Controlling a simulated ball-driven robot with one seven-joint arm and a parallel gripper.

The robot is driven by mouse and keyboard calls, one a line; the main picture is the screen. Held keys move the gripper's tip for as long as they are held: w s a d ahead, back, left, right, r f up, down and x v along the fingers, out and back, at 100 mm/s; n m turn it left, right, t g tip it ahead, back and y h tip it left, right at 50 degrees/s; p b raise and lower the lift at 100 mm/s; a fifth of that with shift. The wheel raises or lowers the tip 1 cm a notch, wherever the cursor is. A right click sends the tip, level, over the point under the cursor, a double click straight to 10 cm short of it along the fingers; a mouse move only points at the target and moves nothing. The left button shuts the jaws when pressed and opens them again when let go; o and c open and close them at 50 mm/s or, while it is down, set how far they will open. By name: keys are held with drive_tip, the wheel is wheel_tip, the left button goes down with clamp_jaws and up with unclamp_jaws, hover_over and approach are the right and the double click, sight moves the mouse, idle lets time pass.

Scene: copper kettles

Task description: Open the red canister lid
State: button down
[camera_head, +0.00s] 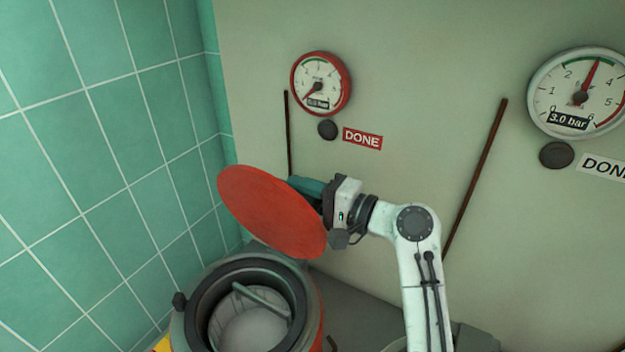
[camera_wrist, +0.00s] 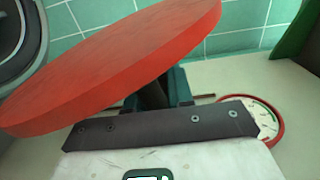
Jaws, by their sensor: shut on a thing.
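The red lid (camera_head: 268,208) is a flat disc, raised and tilted steeply above the back of the red canister (camera_head: 313,310). The canister's round mouth is uncovered, with a dark rim (camera_head: 203,300) and a grey inside. My gripper (camera_head: 312,188) is behind the lid at its upper right, shut on the lid. The exact spot it grips is hidden behind the disc. In the wrist view the lid (camera_wrist: 110,70) crosses the upper left, close in front of my gripper (camera_wrist: 160,90), and part of the canister rim (camera_wrist: 30,45) shows at the far left.
A green tiled wall (camera_head: 100,150) stands close on the left. On the pale back wall hang a red-rimmed gauge (camera_head: 321,83) with a red DONE label (camera_head: 362,139) and a white gauge (camera_head: 580,92) showing 3.0 bar. Thin brown pipes (camera_head: 476,178) run down this wall.

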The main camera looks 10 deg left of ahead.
drive_tip(key=shift+s+a+r+n, duration=0.2)
drive_tip(key=shift+s+n, duration=0.1)
drive_tip(key=shift+s, duration=0.25)
